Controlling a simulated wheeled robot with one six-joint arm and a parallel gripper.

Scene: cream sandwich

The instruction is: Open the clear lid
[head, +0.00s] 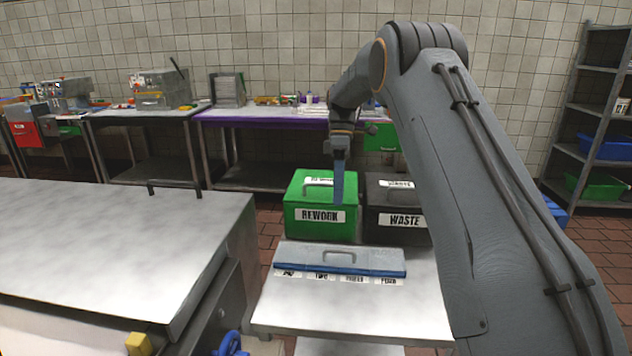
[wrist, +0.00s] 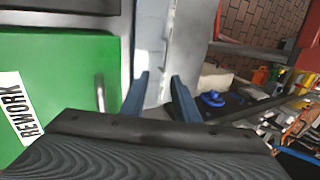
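The clear lid (head: 375,262) looks pale grey, with a small handle on top and a blue strip along its near edge. It lies down over a low container with a row of white labels along its front, on the metal table. My gripper (head: 338,185) is beyond the lid in the head view, in front of the green REWORK bin (head: 301,221). In the wrist view my gripper (wrist: 159,75) has its two blue fingers apart with nothing between them. A pale grey surface shows past the fingers; I cannot tell whether it is the lid.
A black WASTE bin (head: 387,233) stands right of the green bin. The metal table (head: 345,312) is bare in front of the lid. A large steel counter (head: 110,235) is at the left. Shelves (head: 590,115) stand at the far right.

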